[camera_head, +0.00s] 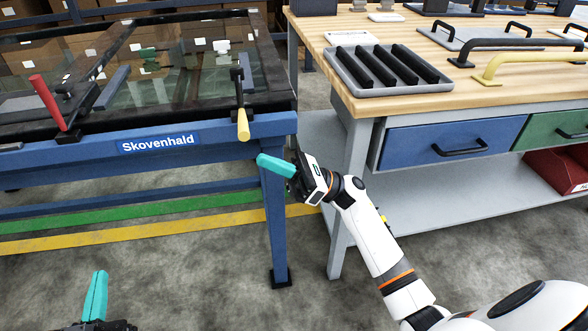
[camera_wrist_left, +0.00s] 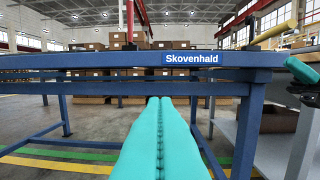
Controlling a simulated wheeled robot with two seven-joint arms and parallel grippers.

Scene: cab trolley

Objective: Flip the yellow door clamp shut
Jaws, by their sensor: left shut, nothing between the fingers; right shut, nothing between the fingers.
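The yellow door clamp (camera_head: 243,124) sits at the right end of the blue trolley's front rail. Its yellow grip hangs down over the rail, below a black upright part. A yellow bar that looks like its grip shows at upper right in the left wrist view (camera_wrist_left: 275,32). My right gripper (camera_head: 273,166) is shut and empty, just below and right of the yellow grip, with a gap visible between them in the head view. My left gripper (camera_head: 96,294) is shut and empty at the lower left, in front of the trolley; its teal fingers also show in the left wrist view (camera_wrist_left: 160,140).
A red-handled clamp (camera_head: 47,102) stands at the rail's left. The blue rail (camera_head: 80,152) carries a Skovenhald sign (camera_head: 158,143); a framed glass panel (camera_head: 170,80) lies behind. A workbench (camera_head: 400,103) with a black-slotted tray (camera_head: 385,66) stands right. Floor before the trolley is clear.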

